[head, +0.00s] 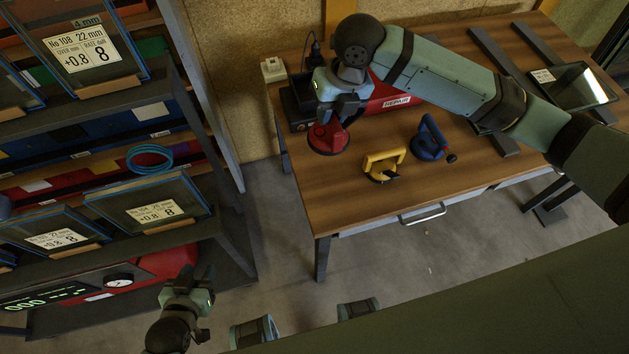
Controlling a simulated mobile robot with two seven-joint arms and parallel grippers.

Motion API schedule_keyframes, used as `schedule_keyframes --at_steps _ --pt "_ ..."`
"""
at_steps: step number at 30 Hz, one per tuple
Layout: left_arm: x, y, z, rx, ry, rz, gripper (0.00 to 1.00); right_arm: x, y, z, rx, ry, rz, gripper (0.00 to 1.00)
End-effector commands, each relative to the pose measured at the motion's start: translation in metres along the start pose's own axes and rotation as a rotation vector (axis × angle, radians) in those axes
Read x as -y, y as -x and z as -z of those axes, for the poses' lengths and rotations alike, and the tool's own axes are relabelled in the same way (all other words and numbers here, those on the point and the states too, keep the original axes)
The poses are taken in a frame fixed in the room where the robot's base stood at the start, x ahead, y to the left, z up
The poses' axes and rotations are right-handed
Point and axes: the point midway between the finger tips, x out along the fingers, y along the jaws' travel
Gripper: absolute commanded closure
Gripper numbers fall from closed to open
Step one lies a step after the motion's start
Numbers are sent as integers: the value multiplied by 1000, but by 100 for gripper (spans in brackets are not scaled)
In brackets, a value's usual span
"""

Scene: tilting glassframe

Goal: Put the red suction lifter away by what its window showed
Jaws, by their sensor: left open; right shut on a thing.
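The red suction lifter (327,140) is at the left part of the wooden table, with its round pad downward. My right gripper (340,108) is shut on its top; the fingers hide part of its handle. I cannot tell whether the pad touches the table. Its window cannot be made out. A red bin marked REPAIR (397,101) stands just behind and right of it, partly covered by my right arm. A black tray-like holder (292,104) is at the table's back left. My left gripper (199,280) is open and empty, low by the shelf.
A yellow lifter (383,167) and a blue lifter (430,142) stand on the table (345,205). A glass pane (585,86) lies on dark rails at the right. A shelf (212,135) with labelled panes fills the left. The table's front middle is clear.

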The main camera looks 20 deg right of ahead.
Motion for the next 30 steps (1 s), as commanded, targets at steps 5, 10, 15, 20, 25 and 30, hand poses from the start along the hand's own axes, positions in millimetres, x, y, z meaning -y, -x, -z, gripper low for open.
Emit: schedule_keyframes --at_steps 5,10,15,20,25,30 --pt "0 1 2 -2 0 -1 57 2 -18 4 -6 11 0 100" --pt "-2 3 6 -5 1 -2 57 11 -60 8 -7 9 0 100" --pt "-3 5 10 -9 2 -3 57 19 -104 10 -6 9 -1 100" --pt "-2 6 11 -10 2 -3 57 26 -136 11 -3 9 0 100" --pt "-2 6 12 -9 2 -3 57 29 -152 12 -1 11 -2 100" --pt "-2 6 10 -6 2 -2 57 32 -166 13 -2 10 0 100"
